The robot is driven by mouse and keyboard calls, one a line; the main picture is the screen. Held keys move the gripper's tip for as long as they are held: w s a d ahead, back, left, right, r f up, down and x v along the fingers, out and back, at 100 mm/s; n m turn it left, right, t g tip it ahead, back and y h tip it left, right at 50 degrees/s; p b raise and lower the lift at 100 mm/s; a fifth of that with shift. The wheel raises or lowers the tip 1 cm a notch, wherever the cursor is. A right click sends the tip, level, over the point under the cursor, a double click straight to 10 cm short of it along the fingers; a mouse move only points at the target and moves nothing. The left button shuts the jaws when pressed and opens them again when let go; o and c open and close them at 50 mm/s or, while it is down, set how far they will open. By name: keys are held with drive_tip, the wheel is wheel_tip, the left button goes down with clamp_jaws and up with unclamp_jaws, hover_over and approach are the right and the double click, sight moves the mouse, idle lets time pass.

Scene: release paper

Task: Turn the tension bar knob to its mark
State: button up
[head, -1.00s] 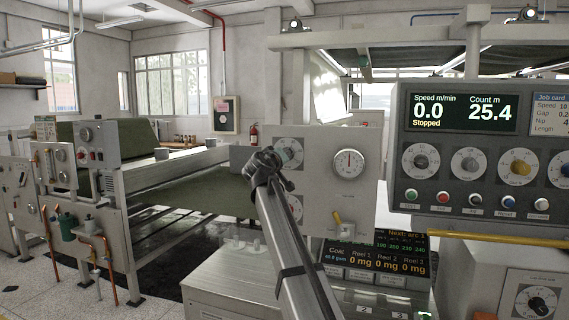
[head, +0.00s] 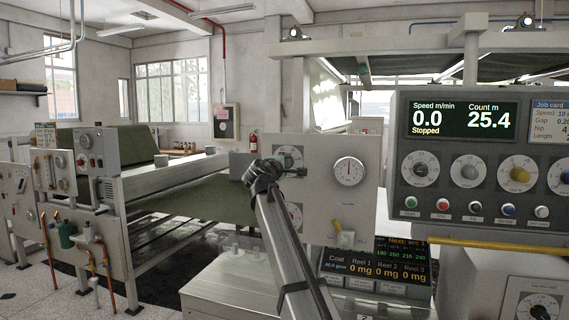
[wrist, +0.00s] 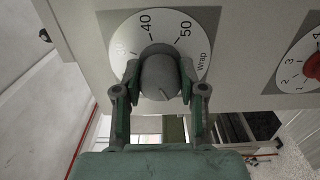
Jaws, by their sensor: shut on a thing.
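In the wrist view a round grey knob (wrist: 160,78) sits on a white dial (wrist: 190,30) marked 40, 50 and "Wrap". A short line on the knob's face points down in that picture. My gripper (wrist: 159,82) has one finger on each side of the knob and is shut on it. In the head view my gripper (head: 297,172) is at the upper left of the pale machine panel (head: 325,205), in front of the dial (head: 290,153). The knob is hidden there. I cannot make out a target mark on the dial.
A red knob (wrist: 313,67) on a numbered dial is to the right in the wrist view. The control console (head: 455,160) stands to the right, reading "Stopped".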

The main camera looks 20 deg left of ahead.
drive_tip(key=shift+r+n+p, duration=0.1)
drive_tip(key=shift+n+p, duration=0.2)
drive_tip(key=shift+n, duration=0.8)
drive_tip(key=o, duration=1.1)
drive_tip(key=shift+o, duration=0.2)
drive_tip(key=shift+s, duration=0.1)
drive_tip(key=s, duration=1.1)
drive_tip(key=shift+s+d, duration=0.35)
